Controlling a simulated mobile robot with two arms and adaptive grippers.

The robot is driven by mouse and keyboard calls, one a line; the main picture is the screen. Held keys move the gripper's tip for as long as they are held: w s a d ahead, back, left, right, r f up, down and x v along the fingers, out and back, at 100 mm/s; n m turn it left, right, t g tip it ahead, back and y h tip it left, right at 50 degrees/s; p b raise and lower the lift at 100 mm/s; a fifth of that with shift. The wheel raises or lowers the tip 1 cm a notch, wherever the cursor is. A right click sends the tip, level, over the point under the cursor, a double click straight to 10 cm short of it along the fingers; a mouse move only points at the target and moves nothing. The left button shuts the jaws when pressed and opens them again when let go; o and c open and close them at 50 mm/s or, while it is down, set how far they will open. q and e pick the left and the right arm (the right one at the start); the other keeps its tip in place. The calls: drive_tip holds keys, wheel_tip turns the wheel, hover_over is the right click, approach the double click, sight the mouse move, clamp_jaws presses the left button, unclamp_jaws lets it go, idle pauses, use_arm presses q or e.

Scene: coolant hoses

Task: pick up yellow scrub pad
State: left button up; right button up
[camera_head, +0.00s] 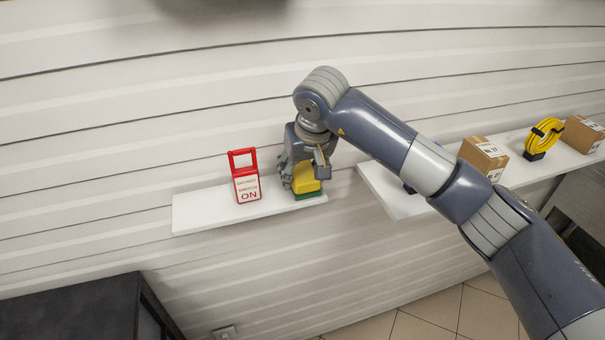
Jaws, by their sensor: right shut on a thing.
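The yellow scrub pad (304,178) is a small yellow block with a green bottom layer. It is at the right end of a white wall shelf (205,212). My right gripper (303,170) reaches in from the right and is shut on the pad, with fingers at its sides. The green layer is at shelf level; I cannot tell whether it touches the shelf. The gripper hides part of the pad. My left gripper is not in view.
A red and white sign (246,184) marked ON stands on the shelf left of the pad. A second white shelf (390,195) at right holds cardboard boxes (484,155) and a yellow coiled hose (543,137). A dark cabinet (80,310) is at lower left.

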sight(301, 166)
drive_tip(key=shift+w+r+b, duration=0.1)
drive_tip(key=shift+r+b, duration=0.45)
drive_tip(key=shift+r, duration=0.05)
wheel_tip(301, 166, up, 2)
drive_tip(key=shift+b, duration=0.65)
drive_tip(key=s+a+r+b, duration=0.1)
drive_tip(key=s+b, duration=0.5)
drive_tip(key=s, duration=1)
drive_tip(key=shift+a+r, duration=0.15)
drive_tip(key=shift+r, duration=0.25)
